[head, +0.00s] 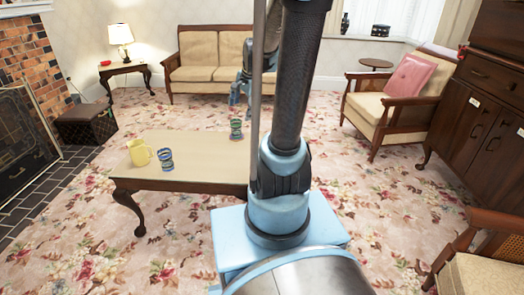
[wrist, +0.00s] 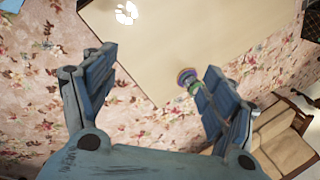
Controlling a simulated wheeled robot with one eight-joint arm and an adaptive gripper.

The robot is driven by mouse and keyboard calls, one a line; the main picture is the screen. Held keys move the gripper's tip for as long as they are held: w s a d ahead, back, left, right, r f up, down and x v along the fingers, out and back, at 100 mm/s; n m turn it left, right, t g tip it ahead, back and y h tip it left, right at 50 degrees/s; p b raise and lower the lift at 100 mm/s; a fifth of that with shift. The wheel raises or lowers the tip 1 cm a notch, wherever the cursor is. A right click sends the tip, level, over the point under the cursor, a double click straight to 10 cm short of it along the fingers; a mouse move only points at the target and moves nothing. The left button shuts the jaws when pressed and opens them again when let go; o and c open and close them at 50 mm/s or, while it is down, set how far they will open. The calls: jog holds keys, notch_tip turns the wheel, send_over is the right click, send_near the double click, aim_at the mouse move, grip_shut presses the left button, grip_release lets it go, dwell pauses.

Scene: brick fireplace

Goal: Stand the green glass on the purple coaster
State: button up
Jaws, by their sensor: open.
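A green banded glass (head: 236,129) stands near the far edge of the low table (head: 200,148) in the head view. A striped glass, apparently the same one, shows in the wrist view (wrist: 187,77) near the table edge, beside the right finger. My gripper (head: 240,97) is open and empty beyond the table in the head view; its spread fingers also show in the wrist view (wrist: 158,63). I cannot make out a purple coaster; part of the table is hidden behind my arm.
A yellow mug (head: 140,153) and a second, bluish striped glass (head: 165,160) stand on the left of the table. A sofa (head: 205,73) is behind, and an armchair (head: 405,95) with a pink cushion is at the right. Flowered carpet is open around the table.

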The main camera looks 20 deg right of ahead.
jog(key=s+d+f+n+h, duration=0.1)
jog(key=s+f+n, duration=0.1)
jog(key=s+n, duration=0.4)
jog(key=s+d+f+n+g+h, duration=0.1)
jog(key=s+f+n, duration=0.2)
jog(key=s, duration=1.4)
jog(key=n, duration=0.3)
jog(key=shift+s+d+f, duration=0.2)
jog(key=shift+s, duration=0.1)
jog(key=shift+w, duration=0.1)
jog(key=shift+w+f, duration=0.2)
jog(key=shift+w, duration=0.25)
